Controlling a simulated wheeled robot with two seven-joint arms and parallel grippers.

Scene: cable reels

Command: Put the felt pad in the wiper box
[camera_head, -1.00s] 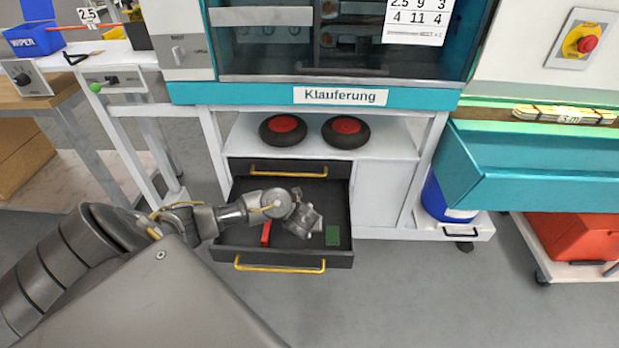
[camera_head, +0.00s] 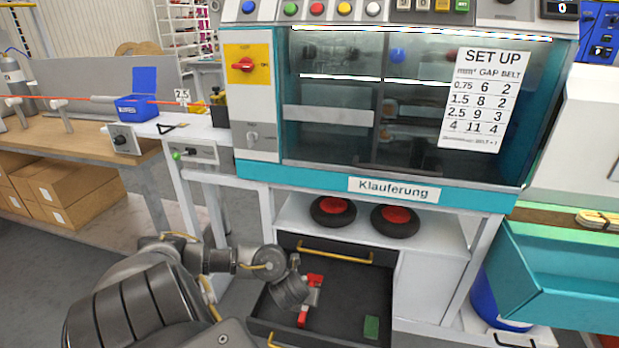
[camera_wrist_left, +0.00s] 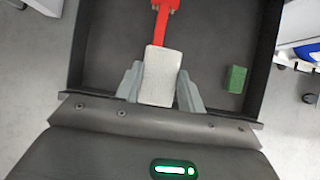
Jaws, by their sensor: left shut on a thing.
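The felt pad (camera_wrist_left: 160,76) is a pale, whitish block in the left wrist view. My left gripper (camera_wrist_left: 159,88) is shut on it, with one grey finger on each side. In the head view my left gripper (camera_head: 308,297) is over the open dark drawer, and the pad is small there. The wiper box (camera_head: 137,108) is an open blue box with its lid up. It stands on the white bench at the left, away from the gripper. My right gripper is not in view.
The open drawer (camera_head: 345,285) holds a red tool (camera_wrist_left: 164,22) and a green block (camera_wrist_left: 236,79). Two black and red wheels (camera_head: 395,220) lie on the shelf above. A small 2.5 sign (camera_head: 182,96) stands beside the box.

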